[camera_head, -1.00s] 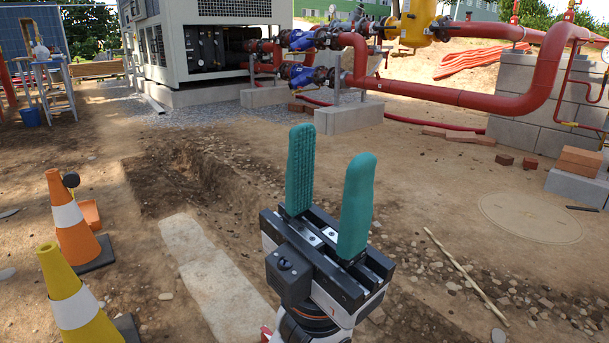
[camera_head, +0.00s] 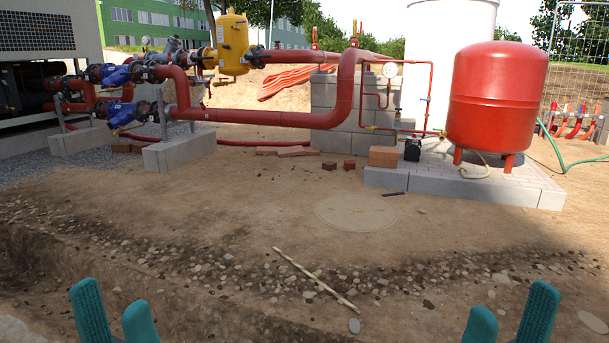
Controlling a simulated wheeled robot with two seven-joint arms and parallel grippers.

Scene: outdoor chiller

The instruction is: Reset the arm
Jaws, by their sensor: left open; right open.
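My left gripper (camera_head: 115,318) shows at the bottom left of the head view. Only its two teal fingers are in the picture, and they stand apart with nothing between them. My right gripper (camera_head: 507,325) shows at the bottom right. Its two teal fingers also stand apart and hold nothing. Both grippers point upward in the picture, and the arms and gripper bodies below are cut off by the frame edge. Neither gripper touches anything in view.
A trench (camera_head: 40,262) lies at the left. A thin stick (camera_head: 315,281) lies on the stony ground. Red pipes (camera_head: 270,117), a yellow vessel (camera_head: 233,45) and a red tank (camera_head: 497,97) on a block plinth (camera_head: 455,180) stand farther back.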

